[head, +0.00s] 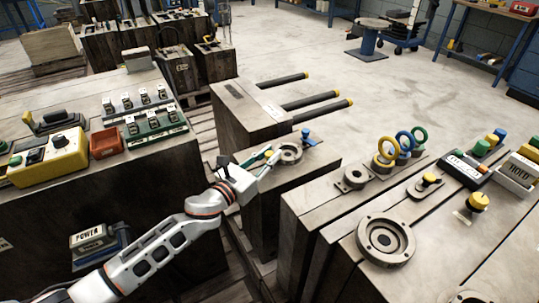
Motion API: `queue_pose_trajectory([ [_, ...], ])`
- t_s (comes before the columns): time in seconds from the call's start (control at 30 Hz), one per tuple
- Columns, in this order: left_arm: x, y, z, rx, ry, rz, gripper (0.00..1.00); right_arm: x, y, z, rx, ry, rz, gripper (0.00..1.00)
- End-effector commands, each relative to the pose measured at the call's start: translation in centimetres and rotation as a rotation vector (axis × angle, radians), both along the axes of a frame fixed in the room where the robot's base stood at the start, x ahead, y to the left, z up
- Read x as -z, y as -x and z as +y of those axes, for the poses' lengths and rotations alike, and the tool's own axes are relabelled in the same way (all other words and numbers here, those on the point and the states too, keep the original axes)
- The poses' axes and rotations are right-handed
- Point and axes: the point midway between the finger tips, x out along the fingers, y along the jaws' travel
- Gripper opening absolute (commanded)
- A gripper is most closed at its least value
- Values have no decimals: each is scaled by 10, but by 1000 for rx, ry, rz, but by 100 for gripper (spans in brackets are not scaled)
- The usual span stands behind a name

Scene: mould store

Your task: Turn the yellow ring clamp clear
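A yellow ring (388,149) stands upright at the right of centre, on a dark steel block. A blue ring (405,140) and a green ring (420,134) stand close behind it in a row. I cannot tell how the yellow ring is fixed at its base. My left gripper (273,154) is well to the left of the rings, over a separate block, beside a round steel flange (290,153). Its two greenish fingers are apart, with nothing visible between them; whether they touch the flange is unclear. My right gripper is out of view.
A blue-knobbed clamp (307,137) stands behind the flange. Yellow-knobbed clamps (430,179) and a larger flange (386,240) lie near the rings. Dark rods with yellow ends (322,103) jut out at the back. A control bench (150,175) fills the left; open floor lies beyond.

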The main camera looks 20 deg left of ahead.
Motion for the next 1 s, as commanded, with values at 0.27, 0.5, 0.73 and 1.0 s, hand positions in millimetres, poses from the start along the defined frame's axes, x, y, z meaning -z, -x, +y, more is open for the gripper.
queue_pose_trajectory([
  [0.27, 1, 1, -3, -19, 3, 0, 0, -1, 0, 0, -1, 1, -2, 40],
  [0.5, 1, 0, -5, -182, 7, 3, 0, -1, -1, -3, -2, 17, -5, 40],
  [0.73, 4, 0, -3, -346, 5, 5, 0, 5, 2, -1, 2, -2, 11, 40],
  [1.0, 1, 0, -1, -416, 2, 2, 0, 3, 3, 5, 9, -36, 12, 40],
])
